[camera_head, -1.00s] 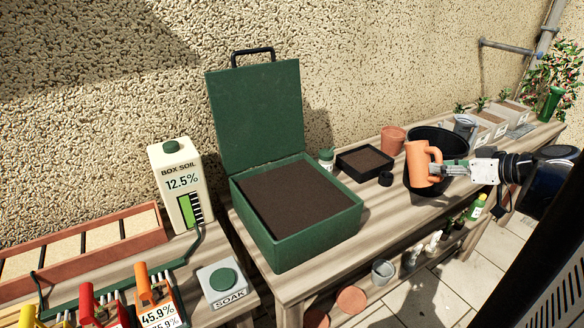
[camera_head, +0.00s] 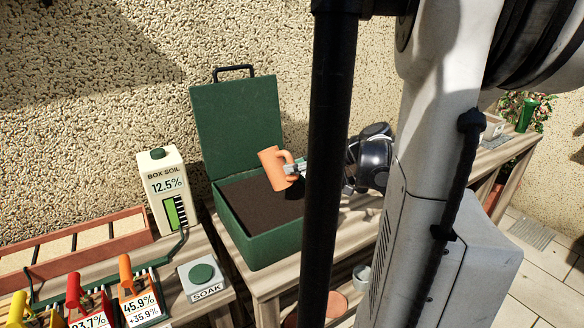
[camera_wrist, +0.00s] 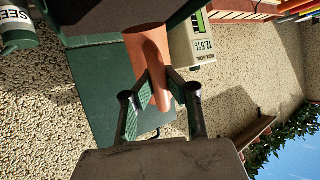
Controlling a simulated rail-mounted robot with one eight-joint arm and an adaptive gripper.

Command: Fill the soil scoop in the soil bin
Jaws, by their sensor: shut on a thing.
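The soil scoop (camera_head: 274,168) is an orange cup with a side handle. My gripper (camera_head: 292,169) is shut on its handle and holds it tilted, apparently above the soil bin. The scoop also shows in the wrist view (camera_wrist: 146,48), with my gripper's fingers (camera_wrist: 158,100) on the handle. The soil bin is a green box (camera_head: 262,246) with its lid (camera_head: 236,122) standing open against the wall. Dark soil (camera_head: 252,204) fills most of its floor. I cannot see into the scoop, so its contents are hidden.
A white soil carton reading 12.5% (camera_head: 163,190) stands left of the bin. A SOAK button box (camera_head: 202,277) is at the front left.

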